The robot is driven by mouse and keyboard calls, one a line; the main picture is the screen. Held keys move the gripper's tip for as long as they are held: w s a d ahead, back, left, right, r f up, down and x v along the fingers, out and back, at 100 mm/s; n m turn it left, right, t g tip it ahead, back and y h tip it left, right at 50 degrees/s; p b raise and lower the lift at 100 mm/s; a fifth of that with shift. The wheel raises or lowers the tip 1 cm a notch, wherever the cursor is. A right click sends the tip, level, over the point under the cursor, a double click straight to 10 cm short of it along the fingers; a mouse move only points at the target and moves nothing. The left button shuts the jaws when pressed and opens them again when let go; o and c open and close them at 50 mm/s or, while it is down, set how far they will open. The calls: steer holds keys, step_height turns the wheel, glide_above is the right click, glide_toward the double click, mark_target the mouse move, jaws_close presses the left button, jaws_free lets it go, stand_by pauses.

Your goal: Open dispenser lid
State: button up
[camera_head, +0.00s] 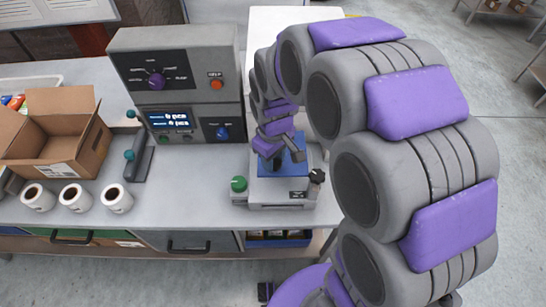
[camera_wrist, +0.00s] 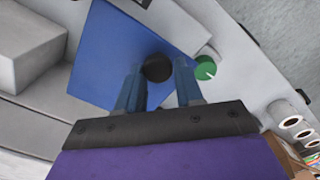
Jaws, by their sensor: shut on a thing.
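The dispenser (camera_head: 282,192) is a light grey unit on the bench, with a green knob (camera_head: 239,184) at its left and a black knob at its right. Its flat blue lid (camera_head: 268,171) lies on top and also shows in the wrist view (camera_wrist: 100,60). A round black handle (camera_wrist: 157,68) stands on the lid. My gripper (camera_wrist: 157,78) has one finger on each side of this handle and is shut on it. In the head view my gripper (camera_head: 278,160) comes down over the lid and hides most of the handle.
A grey control box (camera_head: 180,80) with a screen and knobs stands behind, to the left. An open cardboard box (camera_head: 55,135) and three white rolls (camera_head: 76,197) are at the bench's left. The bench between the rolls and the dispenser is clear. Drawers run below the front edge.

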steer(key=shift+d, duration=0.15)
steer(key=shift+c, duration=0.8)
steer(key=shift+s+d+r, duration=0.1)
steer(key=shift+s, duration=0.05)
jaws_close()
steer(key=shift+r+p, duration=0.15)
steer(key=shift+p, duration=0.15)
